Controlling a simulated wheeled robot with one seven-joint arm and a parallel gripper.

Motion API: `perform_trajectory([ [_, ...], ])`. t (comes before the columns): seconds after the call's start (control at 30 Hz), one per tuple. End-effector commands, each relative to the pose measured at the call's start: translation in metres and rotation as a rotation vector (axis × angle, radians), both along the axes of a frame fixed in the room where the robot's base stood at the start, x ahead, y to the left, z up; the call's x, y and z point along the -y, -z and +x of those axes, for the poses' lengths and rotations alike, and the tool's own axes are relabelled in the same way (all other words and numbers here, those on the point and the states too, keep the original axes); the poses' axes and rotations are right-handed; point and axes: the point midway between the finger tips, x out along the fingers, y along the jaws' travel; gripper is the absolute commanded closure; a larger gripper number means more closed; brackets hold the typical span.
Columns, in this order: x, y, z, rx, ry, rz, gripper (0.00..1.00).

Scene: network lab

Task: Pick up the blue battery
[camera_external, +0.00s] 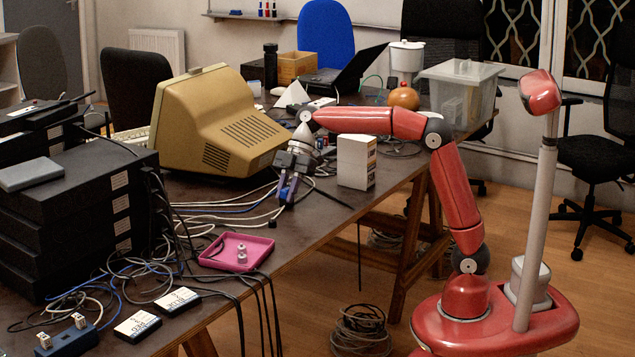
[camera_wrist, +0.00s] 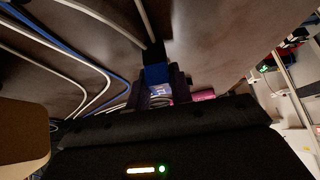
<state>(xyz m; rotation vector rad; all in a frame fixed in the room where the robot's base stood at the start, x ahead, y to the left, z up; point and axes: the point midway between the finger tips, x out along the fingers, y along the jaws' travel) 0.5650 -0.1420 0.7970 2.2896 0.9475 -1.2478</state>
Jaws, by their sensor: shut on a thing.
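My gripper (camera_external: 287,190) points down over the table, in front of the beige monitor. Its jaws are shut on the blue battery (camera_external: 292,187). In the wrist view the battery (camera_wrist: 156,74) shows as a small blue block between the dark fingers (camera_wrist: 158,95), with a dark end above it. The fingers hide part of it. I cannot tell whether the battery still touches the table.
Loose cables (camera_external: 232,208) lie around my gripper. A white box (camera_external: 356,162) stands close on the right, and the beige monitor (camera_external: 215,125) behind. A pink tray (camera_external: 222,254) lies nearer the front. Black stacked equipment (camera_external: 75,215) fills the left.

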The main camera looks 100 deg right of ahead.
Motion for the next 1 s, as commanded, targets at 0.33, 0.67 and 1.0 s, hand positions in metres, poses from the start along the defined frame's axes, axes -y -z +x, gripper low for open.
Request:
perform_trajectory([
  [0.33, 0.000, -0.017, 0.001, 0.002, 0.000, -0.001, 1.00],
  [0.67, 0.000, -0.117, 0.002, 0.006, -0.001, -0.003, 1.00],
  [1.0, 0.000, -0.181, 0.003, 0.001, -0.003, -0.002, 1.00],
])
